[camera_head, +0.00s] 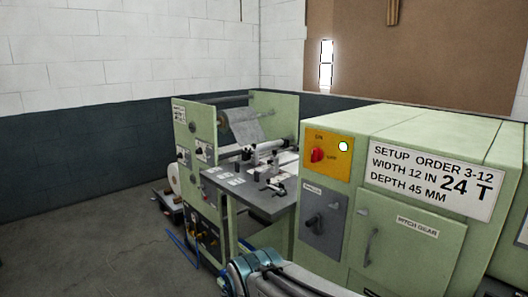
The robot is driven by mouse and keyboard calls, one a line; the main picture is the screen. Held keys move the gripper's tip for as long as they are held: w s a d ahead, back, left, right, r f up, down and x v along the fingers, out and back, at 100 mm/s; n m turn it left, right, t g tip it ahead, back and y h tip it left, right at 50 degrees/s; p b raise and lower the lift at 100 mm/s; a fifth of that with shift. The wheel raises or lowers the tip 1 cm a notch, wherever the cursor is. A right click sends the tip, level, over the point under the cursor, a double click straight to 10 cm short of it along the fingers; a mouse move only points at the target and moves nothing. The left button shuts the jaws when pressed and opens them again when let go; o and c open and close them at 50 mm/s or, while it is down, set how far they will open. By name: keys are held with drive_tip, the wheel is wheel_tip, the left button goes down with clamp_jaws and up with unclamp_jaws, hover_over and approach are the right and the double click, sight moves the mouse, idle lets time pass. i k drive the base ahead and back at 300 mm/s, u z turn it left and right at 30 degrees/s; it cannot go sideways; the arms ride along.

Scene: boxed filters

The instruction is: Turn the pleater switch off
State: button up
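A red rotary knob (317,155) sits on a yellow panel (335,173) on the front of the green machine (399,240). Small lettering above and to the right of the knob is too small to read surely. I cannot tell from the lettering which control is the pleater's. Part of my arm shows at the bottom edge; my gripper is not in view.
A white sign (434,180) reads "SETUP ORDER 3-12, WIDTH 12 IN, DEPTH 45 MM, 24 T". A door labelled "PITCH GEAR" (405,247) has a handle. A grey worktable (243,196) and a roll-fed unit (240,122) stand left. Floor at far left is open.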

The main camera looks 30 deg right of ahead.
sight(317, 154)
drive_tip(key=z, duration=0.5)
drive_tip(key=i, duration=0.9)
drive_tip(key=z, duration=0.75)
